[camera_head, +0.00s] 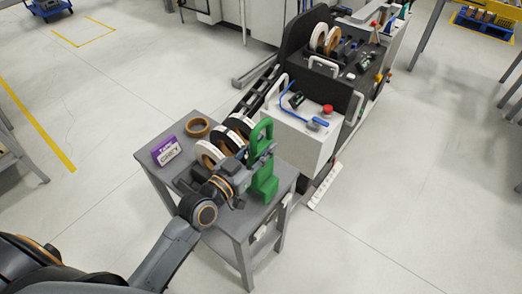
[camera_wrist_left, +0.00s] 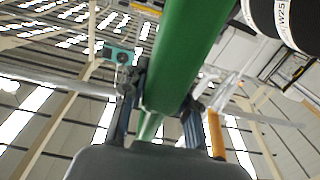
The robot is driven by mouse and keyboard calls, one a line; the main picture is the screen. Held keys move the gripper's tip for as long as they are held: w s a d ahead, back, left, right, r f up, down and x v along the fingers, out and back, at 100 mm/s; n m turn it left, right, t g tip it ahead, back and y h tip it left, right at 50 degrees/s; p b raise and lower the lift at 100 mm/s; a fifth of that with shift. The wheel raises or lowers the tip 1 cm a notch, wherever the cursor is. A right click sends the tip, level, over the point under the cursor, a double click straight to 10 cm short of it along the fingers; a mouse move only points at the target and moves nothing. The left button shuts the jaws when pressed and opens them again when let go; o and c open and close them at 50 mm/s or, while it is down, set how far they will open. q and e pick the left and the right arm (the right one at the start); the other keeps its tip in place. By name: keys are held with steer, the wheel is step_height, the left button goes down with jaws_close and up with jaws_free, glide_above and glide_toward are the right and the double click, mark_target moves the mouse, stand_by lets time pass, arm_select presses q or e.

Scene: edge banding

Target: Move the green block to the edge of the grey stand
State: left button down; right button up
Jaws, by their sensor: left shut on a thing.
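The green block (camera_head: 264,184) is upright, with a handle-like loop on top. It appears at the right part of the grey stand (camera_head: 174,183), close to its edge; I cannot tell whether its base touches the top. My left gripper (camera_head: 259,157) comes in from the left and is shut on the green block. In the left wrist view the green block (camera_wrist_left: 188,45) runs between the fingers of the left gripper (camera_wrist_left: 157,118). The wrist hides part of the stand's top. My right gripper is not in view.
Several tape rolls (camera_head: 208,153) stand on the grey stand beside my wrist. A machine with a white box (camera_head: 300,138) stands close behind and right. The floor in front is clear.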

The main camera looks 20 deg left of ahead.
arm_select(q)
steer(key=shift+f, duration=0.9)
steer(key=shift+a, duration=0.1)
steer(key=shift+f, duration=0.2)
steer(key=c, duration=1)
jaws_free()
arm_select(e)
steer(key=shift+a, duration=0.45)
